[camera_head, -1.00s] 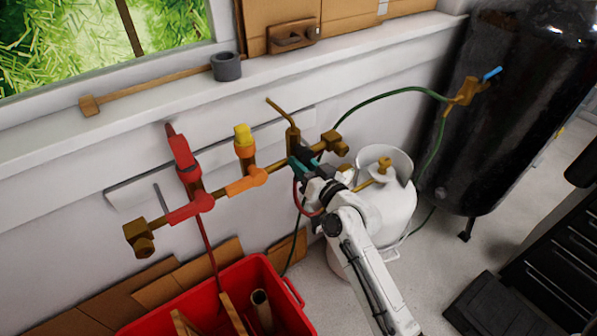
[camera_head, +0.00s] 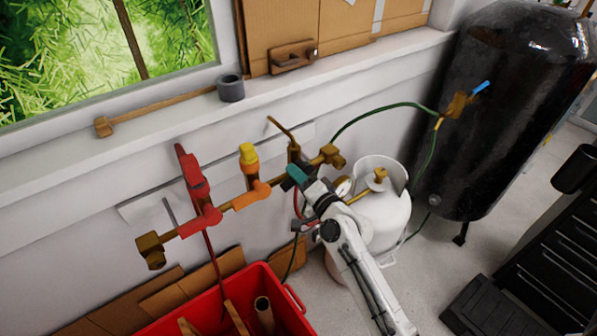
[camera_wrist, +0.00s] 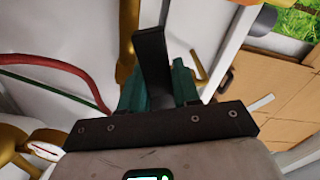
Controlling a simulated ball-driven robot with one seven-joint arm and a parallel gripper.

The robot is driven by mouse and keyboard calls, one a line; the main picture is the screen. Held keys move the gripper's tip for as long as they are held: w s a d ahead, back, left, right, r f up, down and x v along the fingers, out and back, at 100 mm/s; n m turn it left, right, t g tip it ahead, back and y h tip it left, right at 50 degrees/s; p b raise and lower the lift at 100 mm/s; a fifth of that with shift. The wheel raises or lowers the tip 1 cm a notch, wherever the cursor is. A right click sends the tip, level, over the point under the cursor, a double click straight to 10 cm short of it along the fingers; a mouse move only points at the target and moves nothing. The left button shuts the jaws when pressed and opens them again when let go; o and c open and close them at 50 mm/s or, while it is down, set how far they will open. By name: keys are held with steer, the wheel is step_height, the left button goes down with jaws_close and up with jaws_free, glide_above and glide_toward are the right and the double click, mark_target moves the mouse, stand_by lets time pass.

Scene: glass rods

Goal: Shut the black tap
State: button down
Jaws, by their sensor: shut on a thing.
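The black tap's flat black handle (camera_wrist: 152,60) stands between the two green fingers of my gripper (camera_wrist: 158,88) in the wrist view. The fingers are shut on it. In the head view my gripper (camera_head: 297,177) is at the right part of the brass pipe (camera_head: 240,201), below an upright brass fitting. There the fingers and wrist mostly hide the black tap. How far its handle is turned is hard to tell.
An orange tap with a yellow top (camera_head: 249,160) and a red tap (camera_head: 194,180) sit left on the same pipe. A white gas cylinder (camera_head: 385,215) stands close behind my arm. A red crate (camera_head: 205,305) is below; a black tank (camera_head: 490,120) stands right.

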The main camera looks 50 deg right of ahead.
steer(key=shift+r+m+p, duration=0.25)
steer(key=shift+m+p, duration=0.3)
steer(key=shift+m, duration=0.45)
steer(key=shift+r+m+p, duration=0.25)
steer(key=shift+m+p, duration=0.25)
steer(key=shift+m, duration=0.5)
steer(key=c, duration=0.9)
jaws_free()
steer(key=shift+a, duration=0.1)
steer(key=b+v, duration=0.2)
steer(key=v, duration=0.8)
steer(key=shift+s, duration=0.35)
